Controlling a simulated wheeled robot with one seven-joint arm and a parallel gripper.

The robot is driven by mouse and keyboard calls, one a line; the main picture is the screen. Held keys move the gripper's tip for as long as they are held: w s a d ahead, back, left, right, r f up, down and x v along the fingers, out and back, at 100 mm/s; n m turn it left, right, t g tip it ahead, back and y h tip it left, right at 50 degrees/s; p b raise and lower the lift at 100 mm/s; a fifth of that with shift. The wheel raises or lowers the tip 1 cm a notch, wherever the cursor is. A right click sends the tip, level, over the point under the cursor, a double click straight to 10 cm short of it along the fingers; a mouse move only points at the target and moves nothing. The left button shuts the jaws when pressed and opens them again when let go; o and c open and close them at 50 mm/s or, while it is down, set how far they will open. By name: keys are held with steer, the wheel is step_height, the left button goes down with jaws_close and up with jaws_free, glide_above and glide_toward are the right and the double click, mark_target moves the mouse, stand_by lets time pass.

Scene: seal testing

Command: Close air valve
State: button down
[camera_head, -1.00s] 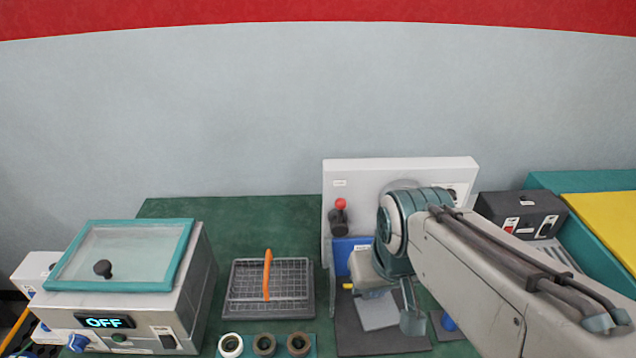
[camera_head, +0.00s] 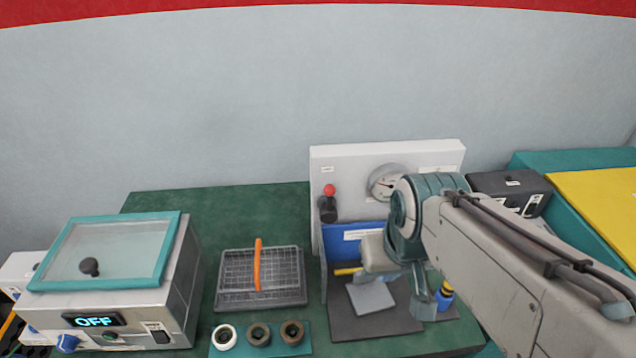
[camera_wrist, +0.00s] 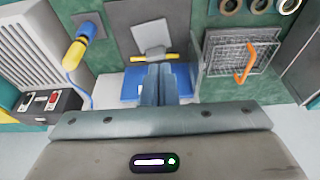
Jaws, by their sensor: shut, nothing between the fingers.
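A white panel (camera_head: 450,155) stands at the back of the bench with a round gauge (camera_head: 385,183) on it. A lever with a red ball (camera_head: 329,190) and dark body stands upright at its left side. Below is a blue block (camera_head: 345,240) with a yellow handle (camera_head: 348,271); the handle lies level in the wrist view (camera_wrist: 140,59). I cannot tell for certain which part is the air valve. My gripper (camera_head: 424,308) is shut and empty, pointing down in front of the panel. In the wrist view its fingertips (camera_wrist: 160,68) appear just beside the handle; contact is unclear.
A blue-and-yellow piece (camera_head: 445,295) stands to the right of my gripper. A wire basket (camera_head: 225,280) with an orange handle and several rings lie left. A chamber reading OFF (camera_head: 95,321) stands far left. A black switch box (camera_head: 510,190) is right. Green bench behind the basket is clear.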

steer(key=w+a+r+n+h+b, duration=0.1)
steer(key=w+a+r+h+b, duration=0.15)
steer(key=w+a, duration=0.45)
steer(key=t+h, duration=0.2)
glide_toward(329, 201)
steer(key=s+a+r, duration=0.2)
steer(key=a, duration=0.5)
steer(key=shift+f, duration=0.1)
steer(key=w+d+f+p, duration=0.2)
steer(key=w+d+f, duration=0.3)
steer(key=d+f, duration=0.2)
steer(key=shift+w+d+f+p, duration=0.2)
steer(key=shift+d+f+p, duration=0.15)
steer(key=shift+d+f, duration=0.1)
steer(key=shift+w, duration=0.1)
